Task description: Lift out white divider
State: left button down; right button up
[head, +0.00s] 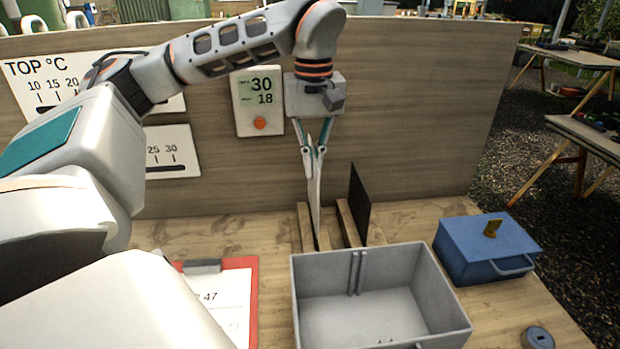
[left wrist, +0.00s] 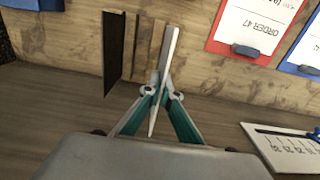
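The white divider (head: 315,195) is a thin upright panel seen nearly edge-on in the head view, at the wooden rack (head: 304,228) behind the grey box. Its lower end comes down between the rack's wooden strips; whether it still sits in its slot cannot be told. My left gripper (head: 314,152) points down from above, its fingers closed on the divider's upper part. The left wrist view shows the divider (left wrist: 168,58) pinched between the fingertips (left wrist: 161,92). A black divider (head: 357,203) stands upright to the right in the rack. My right gripper is not in view.
An empty open grey box (head: 300,300) stands in front of the rack. A blue lidded box (head: 485,248) is at right, with a small grey round piece (head: 537,338) nearer. A red clipboard (head: 254,290) lies left. A wooden panel (head: 420,130) with a display (head: 258,102) stands behind.

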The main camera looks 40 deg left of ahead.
pick_arm(q)
notch_tip(320, 180, up, 8)
jog(key=shift+f+p, duration=0.2)
jog(key=shift+p, duration=1)
notch_tip(320, 180, up, 4)
jog(key=shift+f+p, duration=0.1)
jog(key=shift+p, duration=0.6)
jog(key=shift+r, duration=0.55)
